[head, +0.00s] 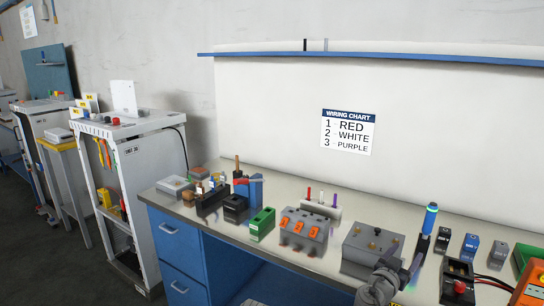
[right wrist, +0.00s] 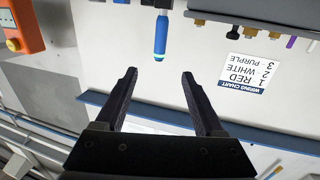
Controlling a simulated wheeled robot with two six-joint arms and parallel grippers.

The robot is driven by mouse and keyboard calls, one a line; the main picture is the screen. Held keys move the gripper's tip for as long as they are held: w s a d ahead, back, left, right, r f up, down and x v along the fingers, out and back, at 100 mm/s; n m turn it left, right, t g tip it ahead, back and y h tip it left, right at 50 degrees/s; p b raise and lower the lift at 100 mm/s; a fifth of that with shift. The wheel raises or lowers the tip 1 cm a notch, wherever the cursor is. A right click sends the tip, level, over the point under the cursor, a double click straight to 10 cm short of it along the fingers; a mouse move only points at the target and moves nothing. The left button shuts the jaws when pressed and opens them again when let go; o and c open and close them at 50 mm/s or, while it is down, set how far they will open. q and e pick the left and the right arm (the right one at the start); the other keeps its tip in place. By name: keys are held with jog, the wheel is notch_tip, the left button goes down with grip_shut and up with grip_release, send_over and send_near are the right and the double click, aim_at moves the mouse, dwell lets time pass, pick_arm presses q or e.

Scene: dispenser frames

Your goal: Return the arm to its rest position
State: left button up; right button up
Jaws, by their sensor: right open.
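My right gripper (head: 414,266) comes in at the bottom of the head view, over the front part of the bench (head: 342,207). In the right wrist view, my right gripper (right wrist: 159,74) has its two fingers wide apart with nothing between them. A blue tool with a pale blue band (head: 430,219) stands upright behind the gripper. It also shows beyond the fingertips in the right wrist view (right wrist: 160,37), apart from them. My left gripper is in neither view.
A grey box with brass posts (head: 373,245) stands left of my gripper. A grey block with orange switches (head: 303,232) and a green box (head: 262,224) lie further left. Small modules and a black box with a red button (head: 458,282) stand right. The wall carries a wiring chart (head: 347,132).

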jog(key=s+a+f+n+g+y+p, duration=0.25)
jog(key=a+f+g, duration=0.2)
jog(key=a, duration=0.25)
jog(key=s+a+f+n+g+y+p, duration=0.25)
jog(key=s+a+f+p, duration=0.2)
jog(key=a, duration=0.25)
jog(key=s+a+f+n+g+y+p, duration=0.1)
jog(key=s+a+n+g+y, duration=0.2)
jog(key=s+a, duration=0.3)
jog(key=s+a+f+n+g+y+p, duration=0.1)
jog(key=s+a+n+g+y, duration=0.1)
jog(key=s+a, duration=0.4)
jog(key=a+n+y, duration=0.1)
jog(key=a+n, duration=0.1)
jog(key=a, duration=0.2)
jog(key=shift+a+f+n+g+p, duration=0.25)
jog(key=shift+f+n+g+p, duration=0.05)
jog(key=shift+f+g+p, duration=0.1)
